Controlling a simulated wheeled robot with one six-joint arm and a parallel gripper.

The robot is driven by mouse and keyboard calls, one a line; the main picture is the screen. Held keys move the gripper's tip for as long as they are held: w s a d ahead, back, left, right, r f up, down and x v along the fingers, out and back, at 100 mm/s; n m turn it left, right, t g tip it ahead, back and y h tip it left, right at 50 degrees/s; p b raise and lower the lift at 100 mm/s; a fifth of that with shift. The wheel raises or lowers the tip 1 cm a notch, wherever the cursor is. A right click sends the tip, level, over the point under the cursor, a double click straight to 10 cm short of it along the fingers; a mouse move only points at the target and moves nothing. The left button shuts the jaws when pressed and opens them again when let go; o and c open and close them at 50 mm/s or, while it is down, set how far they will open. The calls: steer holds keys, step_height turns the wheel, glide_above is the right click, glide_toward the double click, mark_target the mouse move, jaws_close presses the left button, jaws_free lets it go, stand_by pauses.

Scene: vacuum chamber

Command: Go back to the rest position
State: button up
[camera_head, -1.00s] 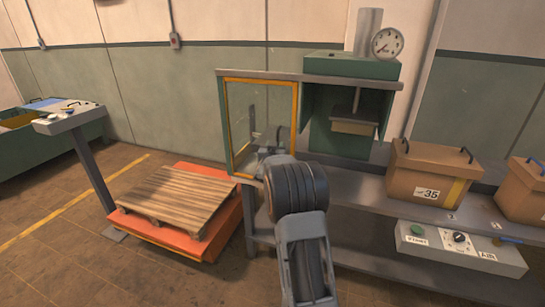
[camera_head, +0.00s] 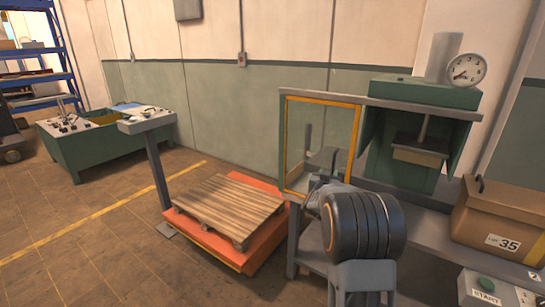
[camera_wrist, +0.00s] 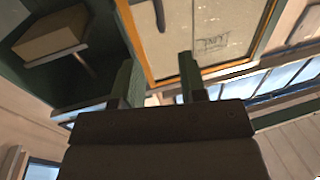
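My gripper (camera_wrist: 157,85) shows in the wrist view as two dark fingers standing apart, with nothing visible between them. It is open and empty. In the head view, my thick dark wrist hides much of it in front of the bench. Behind it is a clear door panel (camera_head: 309,135) with a yellow frame, which also shows beyond the fingers in the wrist view (camera_wrist: 200,40). To its right stands a green press-like chamber (camera_head: 408,95) with a round gauge (camera_head: 467,70) on top and a hanging block inside. That block (camera_wrist: 50,35) is at the upper left of the wrist view.
A wooden pallet (camera_head: 228,207) lies on an orange platform (camera_head: 215,245) left of the bench, beside a post-mounted panel (camera_head: 147,121). A cardboard box (camera_head: 500,218) marked 35 sits on the bench's right. A START control box (camera_head: 490,290) is below. Floor at the left is open.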

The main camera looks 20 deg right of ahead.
steer(key=s+a+f+n+g+y, duration=0.1)
steer(key=a+f+n+g+y, duration=0.1)
steer(key=a+f+y, duration=0.55)
steer(key=s+a+f+n+g+y+p, duration=0.2)
steer(key=s+a+g+y, duration=0.15)
steer(key=s+a, duration=0.4)
steer(key=s+a+r+n+g+p, duration=0.1)
steer(key=s+a+r, duration=0.2)
steer(key=s, duration=0.4)
steer(key=s+a+r+n+g+p, duration=0.2)
steer(key=s+a+r, duration=0.2)
steer(key=s, duration=0.3)
steer(key=s+a+r+n+g+y+p, duration=0.1)
steer(key=s+a+r+p, duration=0.1)
steer(key=s+a+r, duration=0.2)
steer(key=s+a, duration=0.1)
steer(key=s, duration=0.2)
steer(key=shift+s+a+n, duration=0.3)
steer(key=shift+s+a, duration=0.05)
steer(key=shift+s, duration=0.05)
steer(key=shift+r, duration=0.1)
